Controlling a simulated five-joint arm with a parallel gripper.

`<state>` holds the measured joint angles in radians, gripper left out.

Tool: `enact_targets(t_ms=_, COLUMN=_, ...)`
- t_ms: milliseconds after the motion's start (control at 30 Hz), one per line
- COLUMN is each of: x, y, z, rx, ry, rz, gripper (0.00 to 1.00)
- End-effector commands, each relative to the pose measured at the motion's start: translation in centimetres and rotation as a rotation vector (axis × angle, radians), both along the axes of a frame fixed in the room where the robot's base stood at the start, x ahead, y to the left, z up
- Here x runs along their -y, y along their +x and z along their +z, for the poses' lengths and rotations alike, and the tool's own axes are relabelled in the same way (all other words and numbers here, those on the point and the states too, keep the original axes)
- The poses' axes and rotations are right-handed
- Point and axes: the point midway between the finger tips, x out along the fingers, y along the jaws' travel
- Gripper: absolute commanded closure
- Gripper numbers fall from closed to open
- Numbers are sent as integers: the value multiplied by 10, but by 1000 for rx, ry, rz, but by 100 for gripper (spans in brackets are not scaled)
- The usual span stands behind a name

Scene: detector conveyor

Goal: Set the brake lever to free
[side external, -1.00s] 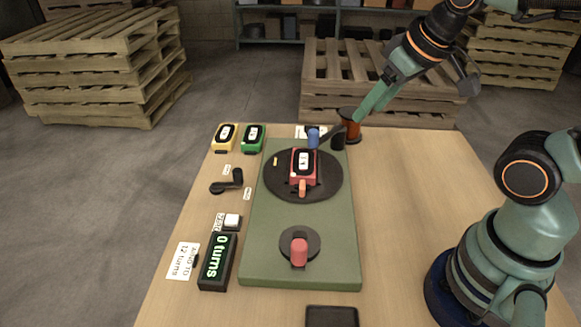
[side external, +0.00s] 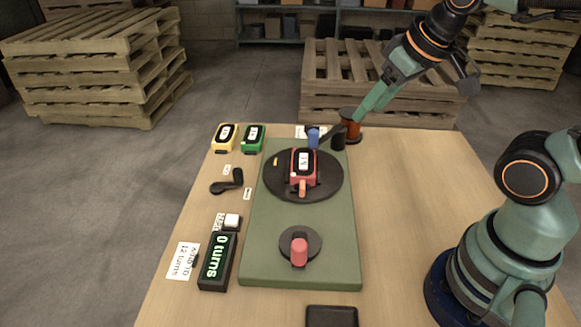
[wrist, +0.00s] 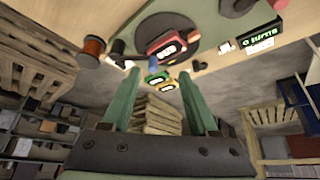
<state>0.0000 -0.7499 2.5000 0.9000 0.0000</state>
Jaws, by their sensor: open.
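A black lever (side external: 228,183) with an upright knob lies flat on the left of the table, with a small white label above it and another at its right; their text is too small to read. I take it for the brake lever. My gripper (side external: 362,113) is far from it, at the back right of the green board near a blue knob (side external: 313,137) and a black cylinder (side external: 338,138). In the wrist view, my gripper (wrist: 159,72) has its two green fingers wide apart with nothing held between them.
The green board (side external: 330,220) carries a dark disc with a red detector (side external: 303,163) and a red-knobbed dial (side external: 299,250). Yellow (side external: 225,137) and green (side external: 252,138) detectors stand behind the lever. A counter (side external: 217,262) reads 0 turns. An orange spool (side external: 349,126) stands by my gripper.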

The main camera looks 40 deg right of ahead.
Motion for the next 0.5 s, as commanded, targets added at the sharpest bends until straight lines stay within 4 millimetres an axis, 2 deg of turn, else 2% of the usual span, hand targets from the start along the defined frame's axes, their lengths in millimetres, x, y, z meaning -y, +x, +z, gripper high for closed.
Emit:
enact_targets(t_ms=167, x=-2, y=6, z=4, rx=-11, ry=5, rz=-2, gripper=40)
enact_targets(t_ms=267, x=-6, y=18, z=11, rx=-39, ry=15, rz=-9, gripper=40)
enact_targets(t_ms=500, x=-27, y=73, z=28, rx=-138, ry=48, rz=-43, gripper=40)
